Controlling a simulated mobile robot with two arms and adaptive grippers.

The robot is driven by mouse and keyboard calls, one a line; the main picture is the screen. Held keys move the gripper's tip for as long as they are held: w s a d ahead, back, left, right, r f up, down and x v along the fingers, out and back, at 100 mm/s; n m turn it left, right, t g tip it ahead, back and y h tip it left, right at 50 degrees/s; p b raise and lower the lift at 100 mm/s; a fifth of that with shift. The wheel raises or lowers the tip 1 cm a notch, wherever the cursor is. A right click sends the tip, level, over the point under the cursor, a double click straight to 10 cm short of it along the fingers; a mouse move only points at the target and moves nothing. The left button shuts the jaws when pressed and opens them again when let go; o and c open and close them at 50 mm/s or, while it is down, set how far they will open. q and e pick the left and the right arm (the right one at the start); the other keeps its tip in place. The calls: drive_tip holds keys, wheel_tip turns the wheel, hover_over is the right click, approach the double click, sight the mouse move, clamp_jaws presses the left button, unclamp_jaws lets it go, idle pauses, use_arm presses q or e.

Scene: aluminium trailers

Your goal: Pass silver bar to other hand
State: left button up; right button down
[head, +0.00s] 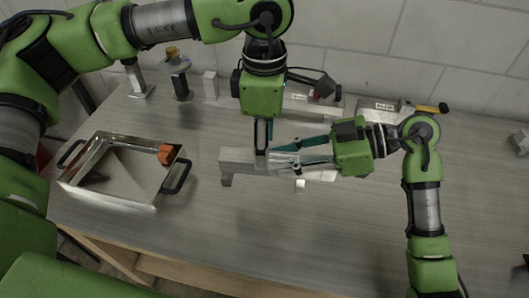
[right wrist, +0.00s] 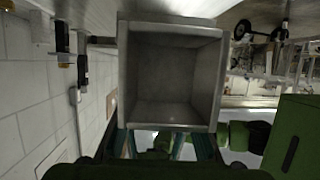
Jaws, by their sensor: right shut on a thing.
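The silver bar (head: 237,157) is a square metal bar in the middle of the head view, at the fingers of both grippers. In the right wrist view the bar (right wrist: 170,75) shows its hollow, square open end close to the camera. My right gripper (head: 280,154) reaches in from the right, its teal fingers shut on the bar. My left gripper (head: 263,152) points down from above, its fingertips at the bar beside the right fingertips. Its fingers show nearly edge-on, so I cannot tell whether they grip the bar.
A shiny metal tray (head: 110,195) with black handles and an orange piece stands at the left. Metal posts (head: 179,80) and a yellow-and-black tool (head: 430,108) are along the back by the white wall. The table front right of centre is clear.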

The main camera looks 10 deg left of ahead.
drive_tip(key=shift+r, duration=0.1)
drive_tip(key=shift+s+m+t, duration=0.9)
drive_tip(key=shift+s+t, duration=0.1)
drive_tip(key=shift+t, duration=0.1)
use_arm(q)
drive_tip(key=shift+r, duration=3.9)
drive_tip(key=s+f+m, duration=0.1)
drive_tip(key=f+m, duration=0.1)
drive_tip(key=f, duration=0.4)
drive_tip(key=s+a+f+m, duration=0.1)
drive_tip(key=s+f+m, duration=0.1)
drive_tip(key=f, duration=0.5)
drive_tip(key=shift+s+f+m, duration=0.3)
drive_tip(key=shift+m, duration=0.3)
use_arm(e)
drive_tip(key=s+m+t, duration=0.4)
drive_tip(key=shift+t+h, duration=0.3)
drive_tip(key=shift+h, duration=0.1)
use_arm(q)
clamp_jaws()
use_arm(e)
drive_tip(key=c, duration=1.5)
unclamp_jaws()
